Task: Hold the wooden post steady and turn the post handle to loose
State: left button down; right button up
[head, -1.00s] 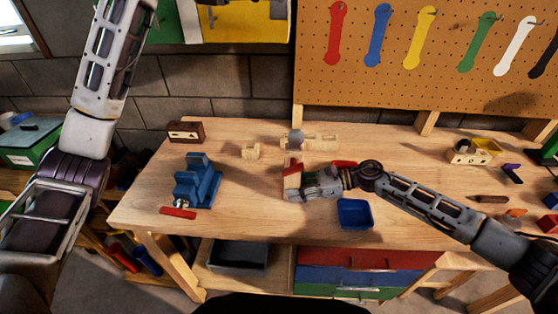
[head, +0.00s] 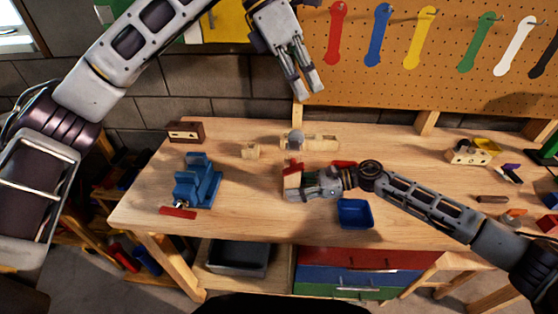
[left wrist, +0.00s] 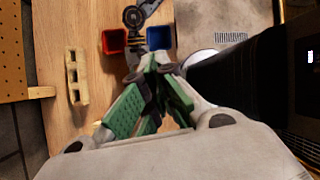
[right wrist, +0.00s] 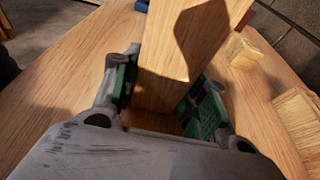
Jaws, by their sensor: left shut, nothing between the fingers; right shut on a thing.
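The wooden post (right wrist: 165,92) stands between the fingers of my right gripper (right wrist: 160,98) in the right wrist view, with a dark shadow on its face. In the head view my right gripper (head: 297,190) reaches it from the right, low over the bench. A red part (head: 291,169) shows there above the fingers; I cannot tell for certain that it is the post handle, or which way it is turned. My left gripper (head: 310,90) is shut and empty, high above the back of the bench. It also shows in the left wrist view (left wrist: 152,105).
A blue tray (head: 355,213) sits just in front of my right forearm. A pale wooden piece (head: 322,143) and a small block (head: 250,151) lie behind the post. A blue vise-like object (head: 196,183) stands at the left. The pegboard (head: 455,75) rises behind the bench.

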pick_arm(q)
jog(key=a+f+m+y, duration=0.2)
jog(key=a+f+y, duration=0.4)
jog(key=shift+s+m+t+y, duration=0.15)
jog(key=shift+m+t+y, duration=0.15)
jog(key=shift+t+y, duration=0.1)
jog(key=shift+f, duration=0.1)
send_near(293, 166)
jog(key=s+a+f, duration=0.1)
jog(key=a+f, duration=0.4)
jog(key=f, duration=0.1)
jog(key=shift+d+f, duration=0.4)
jog(key=shift+f, duration=0.45)
